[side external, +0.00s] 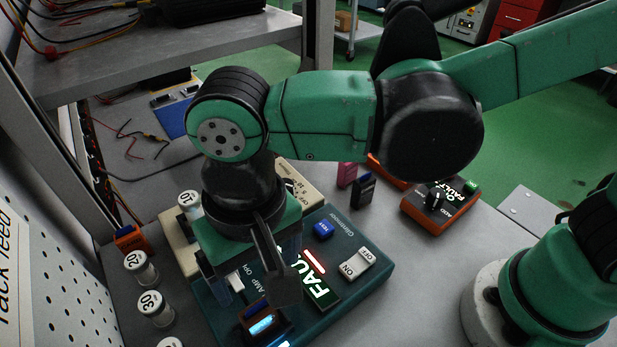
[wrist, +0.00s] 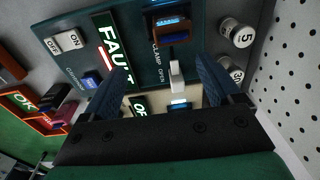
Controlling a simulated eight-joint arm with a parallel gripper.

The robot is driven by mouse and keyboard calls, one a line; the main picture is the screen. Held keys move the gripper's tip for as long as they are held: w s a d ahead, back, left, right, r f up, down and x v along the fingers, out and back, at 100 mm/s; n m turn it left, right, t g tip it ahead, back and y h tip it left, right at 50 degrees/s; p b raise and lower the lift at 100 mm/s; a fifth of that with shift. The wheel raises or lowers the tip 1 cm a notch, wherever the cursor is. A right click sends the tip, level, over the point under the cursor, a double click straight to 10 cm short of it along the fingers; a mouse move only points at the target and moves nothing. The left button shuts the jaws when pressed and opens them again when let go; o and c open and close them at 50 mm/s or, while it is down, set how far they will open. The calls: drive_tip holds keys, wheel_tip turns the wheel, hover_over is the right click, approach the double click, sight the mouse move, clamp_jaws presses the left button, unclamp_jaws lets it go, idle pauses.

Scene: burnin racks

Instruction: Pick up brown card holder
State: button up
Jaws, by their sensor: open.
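A brown-framed holder (side external: 257,318) with a lit blue strip sits at the near end of a teal fixture (side external: 362,285); it looks like the brown card holder. It also shows in the wrist view (wrist: 168,28), at the top centre, beyond the fingertips and beside the printed "CLAMP OPEN". My gripper (side external: 250,288) points down over the fixture, fingers apart. In the wrist view my gripper (wrist: 160,72) is open, with a white lever (wrist: 177,75) showing between its fingers. No finger visibly touches the holder. In the side view my gripper hides part of the fixture.
White-capped cylinders (side external: 142,267) stand left of the fixture by a perforated panel (side external: 70,285). An orange block with a blue top (side external: 131,238) stands behind them. An orange-and-black knob box (side external: 440,207) and upright pink and dark cards (side external: 363,190) stand back right.

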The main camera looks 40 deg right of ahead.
sight(255, 307)
drive_tip(key=shift+s+a+f, duration=0.4)
drive_tip(key=shift+s+a, duration=0.3)
drive_tip(key=shift+a, duration=0.15)
drive_tip(key=shift+f, duration=2.7)
clamp_jaws()
drive_tip(key=shift+r, duration=0.1)
